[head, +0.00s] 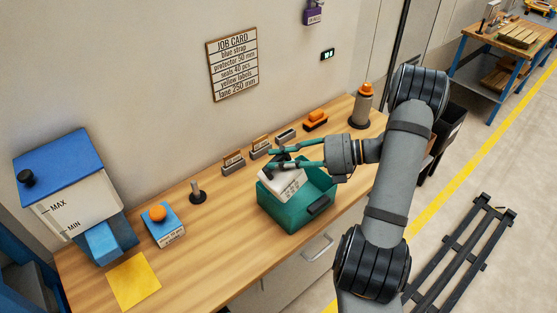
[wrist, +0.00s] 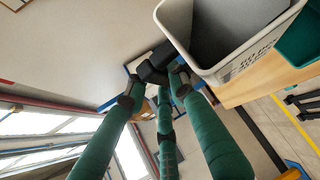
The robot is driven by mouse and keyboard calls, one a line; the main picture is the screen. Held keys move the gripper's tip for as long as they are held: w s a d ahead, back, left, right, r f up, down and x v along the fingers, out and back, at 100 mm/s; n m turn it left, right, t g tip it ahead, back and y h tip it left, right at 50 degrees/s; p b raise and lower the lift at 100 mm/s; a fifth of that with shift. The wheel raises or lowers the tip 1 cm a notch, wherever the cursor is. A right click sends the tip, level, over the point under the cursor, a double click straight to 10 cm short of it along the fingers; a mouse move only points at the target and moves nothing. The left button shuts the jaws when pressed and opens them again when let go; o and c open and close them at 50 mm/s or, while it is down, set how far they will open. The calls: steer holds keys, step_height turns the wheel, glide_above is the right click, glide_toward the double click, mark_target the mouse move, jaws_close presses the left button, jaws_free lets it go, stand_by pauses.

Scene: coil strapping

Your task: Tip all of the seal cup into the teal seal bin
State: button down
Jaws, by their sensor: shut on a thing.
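My gripper (head: 280,158) has teal fingers and is shut on the black handle of the white seal cup (head: 285,187). The cup is tilted and held over the open top of the teal seal bin (head: 292,218), partly covering its left side. In the wrist view, my gripper (wrist: 157,80) pinches the handle beside the cup (wrist: 262,50). The cup's grey inside shows there as a plain surface, with no seals clearly visible. A teal edge of the bin (wrist: 302,40) shows at the far right.
On the bench (head: 200,245) stand a blue-lidded container (head: 75,195), a blue box with an orange button (head: 165,225), a yellow sheet (head: 133,280) and a small black post (head: 197,192). Several small holders line the wall. An orange-topped cylinder (head: 362,105) stands behind my wrist.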

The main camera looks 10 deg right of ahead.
mark_target(289, 157)
steer(key=shift+w+r, duration=0.1)
stand_by(0.3)
steer(key=shift+w+d+m+y, duration=0.25)
steer(key=shift+d+m+y, duration=0.15)
steer(key=shift+d+y, duration=0.1)
stand_by(0.3)
steer(key=shift+w+d+f+m+y+b, duration=0.3)
steer(key=shift+d+y, duration=0.1)
steer(key=shift+d, duration=0.1)
steer(key=shift+w+d+f+m+y+b, duration=0.3)
steer(key=shift+d+m+y+b, duration=0.1)
steer(key=shift+d+b, duration=0.1)
stand_by(0.5)
